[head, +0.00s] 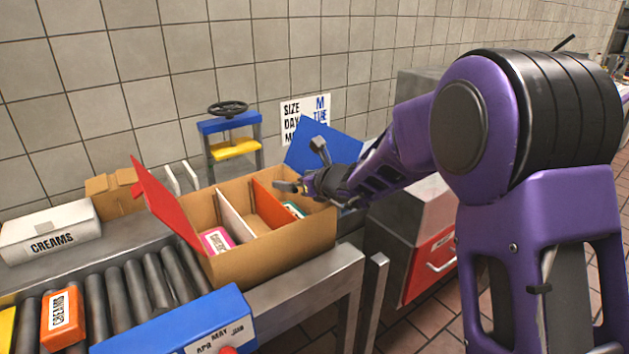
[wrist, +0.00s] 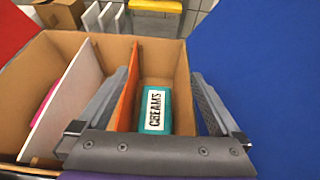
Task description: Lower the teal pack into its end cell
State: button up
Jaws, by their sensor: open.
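The teal pack (wrist: 154,122), labelled CREAMS, sits low in the right end cell of the cardboard box (wrist: 165,60), between the orange divider (wrist: 125,92) and the right wall. In the head view only a sliver of the teal pack (head: 292,208) shows. My gripper (head: 288,187) is over the right part of the box. In the wrist view my gripper (wrist: 160,80) is open and empty, its fingers spread wide on either side of the teal pack and apart from it. Whether the fingers touch the divider or wall I cannot tell.
A pink pack (head: 216,240) lies in the left end cell beside a white divider (head: 236,215). The middle cell looks empty. The red flap (head: 163,205) and blue flap (head: 322,145) stand open. A roller conveyor (head: 150,285) with an orange pack (head: 62,318) lies at left.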

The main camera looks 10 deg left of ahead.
jog(key=p+v, duration=0.1)
jog(key=v, duration=1.5)
notch_tip(320, 180, up, 10)
jog(key=p, duration=0.6)
jog(key=shift+s+r, duration=0.15)
jog(key=shift+r, duration=0.05)
jog(key=shift+d, duration=0.15)
